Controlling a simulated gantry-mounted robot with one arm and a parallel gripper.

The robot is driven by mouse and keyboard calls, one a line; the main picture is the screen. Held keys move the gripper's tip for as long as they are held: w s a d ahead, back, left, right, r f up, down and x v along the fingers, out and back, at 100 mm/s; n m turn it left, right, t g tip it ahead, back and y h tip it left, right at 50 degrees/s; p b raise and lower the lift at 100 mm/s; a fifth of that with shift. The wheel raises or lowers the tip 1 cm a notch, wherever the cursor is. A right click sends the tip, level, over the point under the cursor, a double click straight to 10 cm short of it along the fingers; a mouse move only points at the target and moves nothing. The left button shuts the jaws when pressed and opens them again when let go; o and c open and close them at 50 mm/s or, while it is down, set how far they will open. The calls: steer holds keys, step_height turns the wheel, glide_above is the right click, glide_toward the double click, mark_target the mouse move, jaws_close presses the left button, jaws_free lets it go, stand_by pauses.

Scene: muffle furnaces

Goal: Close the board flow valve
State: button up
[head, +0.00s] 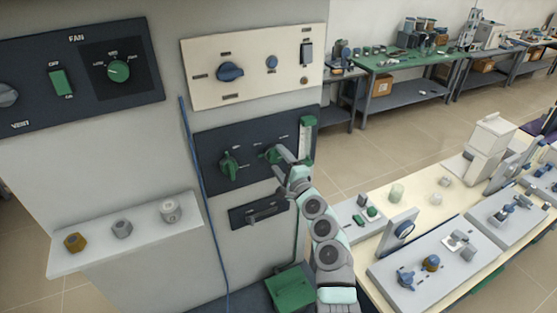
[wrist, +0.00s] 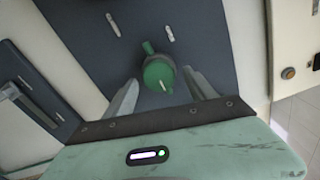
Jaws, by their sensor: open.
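The dark board (head: 205,145) on the furnace wall carries a green valve knob (head: 271,154), just left of a clear upright tube with green ends. In the wrist view this round green knob (wrist: 158,72) has a pale mark on its face and a green tab at its upper left. My gripper (head: 284,157) is at this knob. In the wrist view, my gripper (wrist: 162,80) is open, with one finger on each side of the knob and visible gaps. The labels are too small to read. A second green knob (head: 229,165) sits further left on the board.
A cream panel (head: 205,80) with a blue knob is above the board. A dark panel with a handle (head: 260,212) is below it. A blue cable (head: 195,165) hangs to the left. A shelf (head: 95,258) holds small fittings. A cluttered bench (head: 375,285) stands right of my arm.

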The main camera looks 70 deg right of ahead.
steer(key=v, duration=0.9)
steer(key=shift+s+a+b, duration=0.25)
steer(key=shift+a+b, duration=0.05)
steer(key=shift+b, duration=0.05)
